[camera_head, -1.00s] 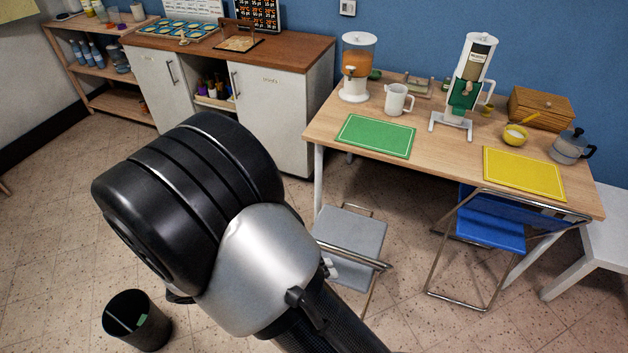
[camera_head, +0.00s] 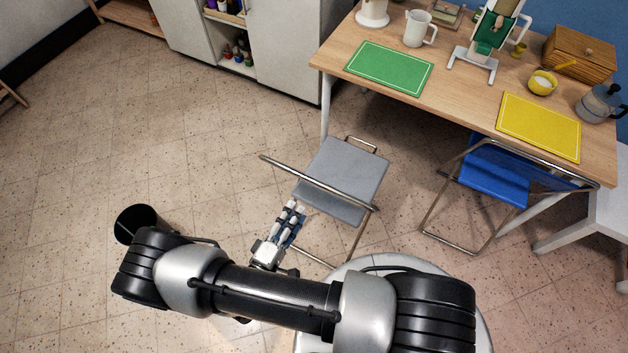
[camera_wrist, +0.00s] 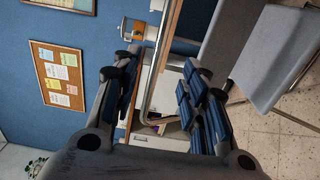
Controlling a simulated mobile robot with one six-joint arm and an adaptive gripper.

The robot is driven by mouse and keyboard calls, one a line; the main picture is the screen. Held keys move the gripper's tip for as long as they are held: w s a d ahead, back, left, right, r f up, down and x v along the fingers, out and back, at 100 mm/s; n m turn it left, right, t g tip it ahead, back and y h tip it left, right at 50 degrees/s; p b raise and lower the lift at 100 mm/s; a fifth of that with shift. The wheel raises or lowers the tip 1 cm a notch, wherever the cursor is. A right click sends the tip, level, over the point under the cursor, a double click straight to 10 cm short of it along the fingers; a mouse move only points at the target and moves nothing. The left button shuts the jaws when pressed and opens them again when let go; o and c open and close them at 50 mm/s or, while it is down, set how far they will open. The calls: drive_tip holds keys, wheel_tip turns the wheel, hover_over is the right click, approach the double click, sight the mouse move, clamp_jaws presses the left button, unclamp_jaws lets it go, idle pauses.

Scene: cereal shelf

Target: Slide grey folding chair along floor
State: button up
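The grey folding chair (camera_head: 345,165) stands on the floor at the front left of the table, its seat partly under the backrest's metal tube in the head view. My gripper (camera_head: 293,208) is just left of the chair's backrest, with its fingers pointing toward it. In the wrist view my gripper (camera_wrist: 165,90) is open, its two blue-padded fingers well apart. A bent metal tube of the chair shows between the fingers, and grey chair panels (camera_wrist: 280,50) fill the right side. I cannot tell whether either finger touches the chair.
A blue folding chair (camera_head: 495,180) stands right of it under the wooden table (camera_head: 450,105), which carries green and yellow mats, a jug and a dispenser. A black bin (camera_head: 135,222) stands at the left. White cabinets (camera_head: 285,50) are behind.

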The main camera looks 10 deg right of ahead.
sight(316, 181)
drive_tip(key=x, duration=1.2)
drive_tip(key=shift+w+d, duration=0.2)
drive_tip(key=shift+c, duration=0.4)
clamp_jaws()
